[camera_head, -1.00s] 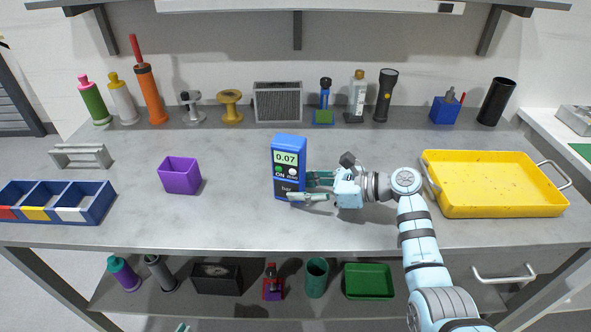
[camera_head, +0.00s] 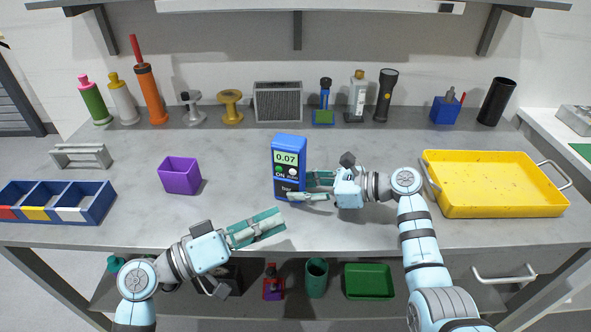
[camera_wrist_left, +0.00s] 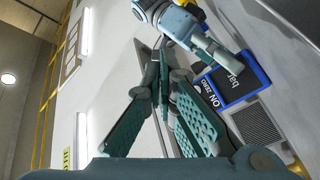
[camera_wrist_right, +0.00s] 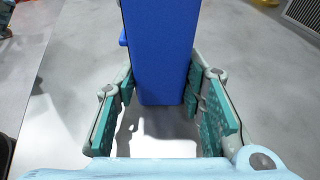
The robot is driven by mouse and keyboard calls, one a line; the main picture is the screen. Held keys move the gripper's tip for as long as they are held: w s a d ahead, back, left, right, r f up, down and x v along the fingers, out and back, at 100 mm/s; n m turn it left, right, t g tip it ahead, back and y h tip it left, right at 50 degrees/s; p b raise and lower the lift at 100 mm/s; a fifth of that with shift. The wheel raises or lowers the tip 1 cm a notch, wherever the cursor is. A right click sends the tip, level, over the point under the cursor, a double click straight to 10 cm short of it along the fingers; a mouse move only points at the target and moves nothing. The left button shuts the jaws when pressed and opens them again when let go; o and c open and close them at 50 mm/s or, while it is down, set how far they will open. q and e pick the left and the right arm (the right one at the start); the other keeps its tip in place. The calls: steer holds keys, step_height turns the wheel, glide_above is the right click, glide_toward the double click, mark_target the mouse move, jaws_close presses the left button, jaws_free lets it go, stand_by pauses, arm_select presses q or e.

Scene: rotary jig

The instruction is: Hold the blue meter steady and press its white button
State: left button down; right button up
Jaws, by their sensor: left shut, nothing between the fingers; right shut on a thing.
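The blue meter (camera_head: 288,150) stands upright on the bench. Its screen reads 0.07, with a green ON button (camera_head: 279,169) and a white ZERO button (camera_head: 292,171) below. My right gripper (camera_head: 303,187) comes from the right and is shut on the meter's lower body. The right wrist view shows its fingers on either side of the blue casing (camera_wrist_right: 160,55). My left gripper (camera_head: 282,224) is shut and empty, in front of the meter and apart from it, near the bench's front edge. The meter (camera_wrist_left: 232,80) also shows in the left wrist view, beyond the fingertips.
A purple box (camera_head: 180,176) stands left of the meter. A blue sectioned bin (camera_head: 97,208) is at the far left and a yellow tray (camera_head: 495,207) at the right. Several bottles and tools line the back. The bench between purple box and meter is clear.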

arm_select(q)
steer(key=w, duration=0.2)
steer(key=w+d, duration=0.1)
steer(key=w, duration=0.2)
steer(key=w+d, duration=0.1)
steer(key=w, duration=0.2)
steer(key=shift+w+d, duration=0.1)
steer(key=shift+d, duration=0.15)
stand_by(0.9)
steer(key=shift+w+d, duration=0.15)
steer(key=shift+w, duration=0.25)
steer(key=shift+w, duration=0.2)
stand_by(0.4)
steer(key=shift+s, duration=0.65)
steer(key=s, duration=0.2)
steer(key=s+a, duration=0.1)
steer(key=s, duration=0.1)
steer(key=s+a, duration=0.1)
steer(key=shift+s, duration=0.4)
